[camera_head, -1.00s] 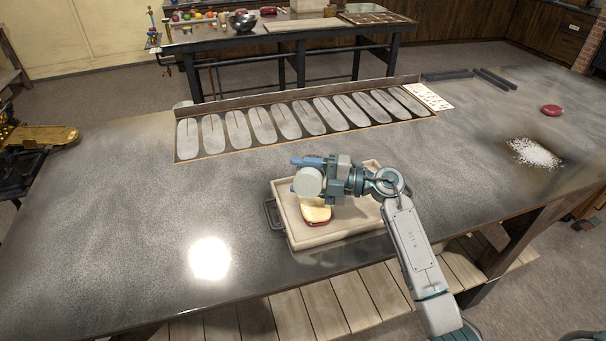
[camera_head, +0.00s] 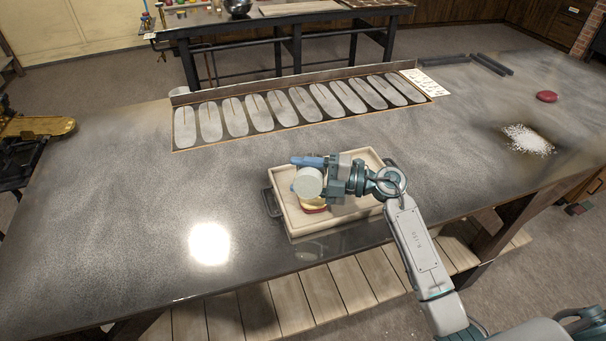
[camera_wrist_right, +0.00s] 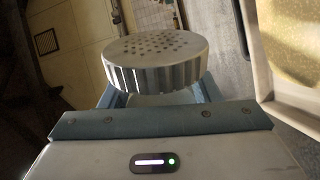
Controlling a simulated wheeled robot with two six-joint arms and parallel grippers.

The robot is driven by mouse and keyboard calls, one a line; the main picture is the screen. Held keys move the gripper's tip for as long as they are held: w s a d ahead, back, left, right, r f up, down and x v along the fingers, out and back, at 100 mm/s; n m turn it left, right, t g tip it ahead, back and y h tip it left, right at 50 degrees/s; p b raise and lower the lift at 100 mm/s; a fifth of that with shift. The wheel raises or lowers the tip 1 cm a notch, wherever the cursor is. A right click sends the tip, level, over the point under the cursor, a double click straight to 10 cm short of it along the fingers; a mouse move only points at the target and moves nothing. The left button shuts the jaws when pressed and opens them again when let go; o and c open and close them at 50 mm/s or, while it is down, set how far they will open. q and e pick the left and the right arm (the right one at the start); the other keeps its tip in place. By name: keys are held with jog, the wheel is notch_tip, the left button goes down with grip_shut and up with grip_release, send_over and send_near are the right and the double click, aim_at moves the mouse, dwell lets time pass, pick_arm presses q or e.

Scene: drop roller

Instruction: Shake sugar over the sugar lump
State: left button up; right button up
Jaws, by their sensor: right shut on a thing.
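My right gripper (camera_head: 312,172) is shut on a round pale shaker (camera_head: 307,183), held over the left part of a cream tray (camera_head: 360,213). In the right wrist view the shaker (camera_wrist_right: 155,55) shows its holed top and ribbed rim, with the blue fingers at its sides. The sugar lump (camera_head: 314,204), yellow on top with a red lower edge, lies in the tray just below the shaker in the picture, partly hidden by it. A yellow grainy surface, likely the lump (camera_wrist_right: 292,40), shows at the wrist view's right edge. No falling sugar is visible. My left gripper is out of view.
A white granular pile (camera_head: 528,140) and a red round object (camera_head: 547,97) lie on the right of the dark table. A framed row of pale oval plates (camera_head: 300,105) runs along the back.

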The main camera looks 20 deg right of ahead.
jog(key=shift+w+d+b, duration=0.15)
jog(key=shift+w+b, duration=0.15)
jog(key=shift+w, duration=1.65)
jog(key=shift+s+r+p, duration=0.1)
jog(key=shift+s+p, duration=0.65)
jog(key=shift+s, duration=0.3)
jog(key=shift+s+a+p, duration=0.2)
jog(key=shift+s+p, duration=0.25)
jog(key=shift+s, duration=0.55)
